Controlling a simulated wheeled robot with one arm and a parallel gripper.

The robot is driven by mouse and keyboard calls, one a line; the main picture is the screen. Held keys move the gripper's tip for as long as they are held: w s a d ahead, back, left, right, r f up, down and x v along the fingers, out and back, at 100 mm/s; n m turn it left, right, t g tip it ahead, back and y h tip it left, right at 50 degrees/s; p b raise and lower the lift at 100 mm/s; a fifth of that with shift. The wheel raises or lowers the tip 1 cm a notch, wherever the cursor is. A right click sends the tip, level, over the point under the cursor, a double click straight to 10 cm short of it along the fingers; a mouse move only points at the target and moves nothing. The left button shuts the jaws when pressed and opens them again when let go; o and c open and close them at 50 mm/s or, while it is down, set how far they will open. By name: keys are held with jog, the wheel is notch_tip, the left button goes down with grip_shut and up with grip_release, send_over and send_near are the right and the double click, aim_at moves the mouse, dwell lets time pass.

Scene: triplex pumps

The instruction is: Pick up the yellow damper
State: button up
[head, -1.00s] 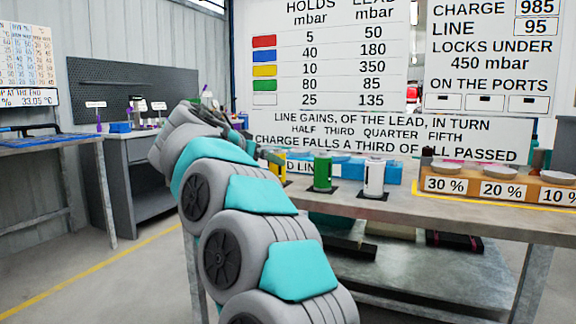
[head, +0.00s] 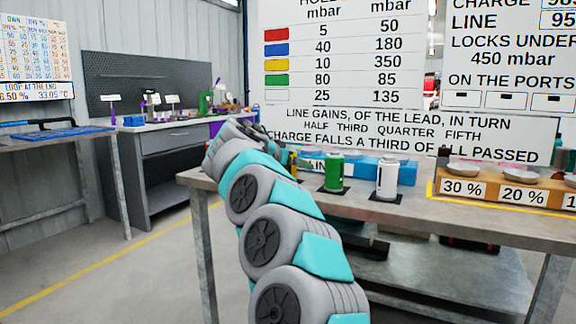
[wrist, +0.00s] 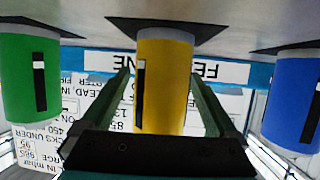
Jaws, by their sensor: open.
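The yellow damper (wrist: 165,85) is an upright cylinder with a black and white mark, shown upside down in the wrist view. My gripper (wrist: 160,78) is open, with one green finger on each side of the yellow damper. I cannot tell whether either finger touches it. In the head view my arm hides almost all of the yellow damper and my gripper.
In the wrist view the green damper (wrist: 30,80) is at left and the blue damper (wrist: 293,100) at right, with gaps between. In the head view the white damper (head: 387,177) stands on the workbench (head: 440,213). A blue box (head: 407,172) is behind.

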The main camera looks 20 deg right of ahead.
grip_shut()
dwell(0.8)
